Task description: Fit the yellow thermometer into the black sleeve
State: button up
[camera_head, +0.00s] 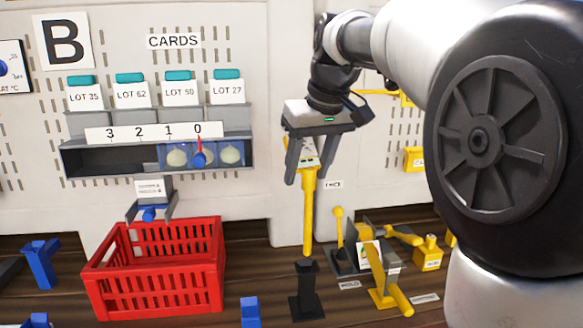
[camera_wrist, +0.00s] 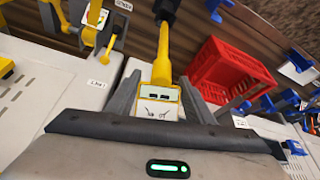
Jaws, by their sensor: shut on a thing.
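My gripper (camera_head: 307,165) is shut on the yellow thermometer (camera_head: 308,212) by its head. The thermometer hangs upright with its stem pointing down. The black sleeve (camera_head: 306,290) stands on the wooden bench right below it, on a square foot. The stem's lower end is at the sleeve's top in the picture; I cannot tell whether it is just above or touching. In the wrist view the thermometer (camera_wrist: 163,70) shows its white face with dark marks between the fingers, and its stem runs toward the black sleeve (camera_wrist: 166,10).
A red crate (camera_head: 155,290) stands left of the sleeve. Yellow tools and holders, including a yellow block (camera_head: 428,255), stand close on the right. A blue piece (camera_head: 250,312) is at the front. A grey rack numbered 3 to 0 (camera_head: 105,160) hangs on the wall panel.

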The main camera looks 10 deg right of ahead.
aim_at(306, 231)
jog(key=shift+s+p, duration=0.1)
jog(key=shift+p, duration=0.35)
jog(key=shift+f+b, duration=5.75)
jog(key=shift+f, duration=1.5)
jog(key=o, duration=1.6)
